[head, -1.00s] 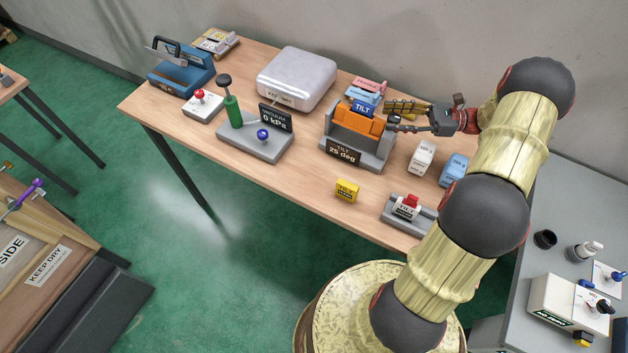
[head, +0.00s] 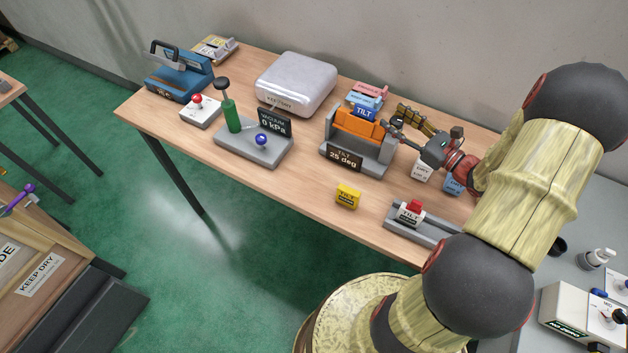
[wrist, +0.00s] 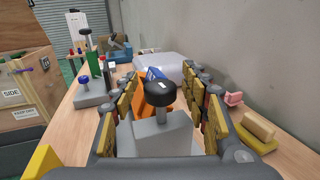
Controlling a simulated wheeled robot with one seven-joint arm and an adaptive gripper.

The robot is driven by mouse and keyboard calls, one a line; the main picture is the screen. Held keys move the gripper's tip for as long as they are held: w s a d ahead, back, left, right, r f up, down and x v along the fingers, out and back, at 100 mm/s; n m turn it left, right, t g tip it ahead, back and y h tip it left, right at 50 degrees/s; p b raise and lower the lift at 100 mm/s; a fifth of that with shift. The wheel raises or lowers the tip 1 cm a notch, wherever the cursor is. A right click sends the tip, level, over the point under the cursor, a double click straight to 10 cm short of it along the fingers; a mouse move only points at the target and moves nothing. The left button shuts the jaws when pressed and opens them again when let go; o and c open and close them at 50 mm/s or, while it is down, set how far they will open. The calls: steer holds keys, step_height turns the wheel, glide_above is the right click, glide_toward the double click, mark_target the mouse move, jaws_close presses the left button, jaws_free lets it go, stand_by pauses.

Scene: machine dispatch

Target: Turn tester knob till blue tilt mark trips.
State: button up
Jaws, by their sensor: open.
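The tilt tester (head: 383,165) is a grey stand with an orange cradle (head: 360,124) and a display (head: 343,158) reading "TILT 25 deg". A blue block marked TILT (head: 364,113) rests on the cradle; a bit of blue also shows in the wrist view (wrist: 155,73). The tester's black knob (wrist: 159,93) stands on a short stem at the tester's right end. My gripper (head: 402,127) is open at that end. In the wrist view the knob lies between my spread fingers (wrist: 163,78), with visible gaps on both sides.
Pink (head: 370,89) and light blue blocks stand behind the tester. A white box (head: 422,170) and a blue box (head: 454,182) sit close under my wrist. The vacuum unit (head: 272,152) stands left.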

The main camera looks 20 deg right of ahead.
steer(key=m+h, duration=0.2)
steer(key=h, duration=0.2)
steer(key=m+t+h, duration=0.1)
steer(key=m+h, duration=0.2)
steer(key=h, duration=0.1)
steer(key=shift+b, duration=0.4)
steer(key=s+p, duration=0.1)
steer(key=s, duration=0.7)
steer(key=w+a+r+n+g+y+b, duration=0.25)
steer(key=a+n+y, duration=0.6)
steer(key=a, duration=0.65)
steer(key=s+a+f+n+g+y+b, duration=0.1)
steer(key=s+a+n+g+y, duration=0.2)
steer(key=s+a+n+g, duration=0.3)
steer(key=shift+a+f+n+g, duration=0.2)
steer(key=shift+a+n+g, duration=0.65)
steer(key=shift+a+n, duration=2)
steer(key=shift+o, duration=0.3)
steer(key=shift+a+m+y, duration=0.25)
steer(key=shift+a+m, duration=0.45)
steer(key=shift+m, duration=0.1)
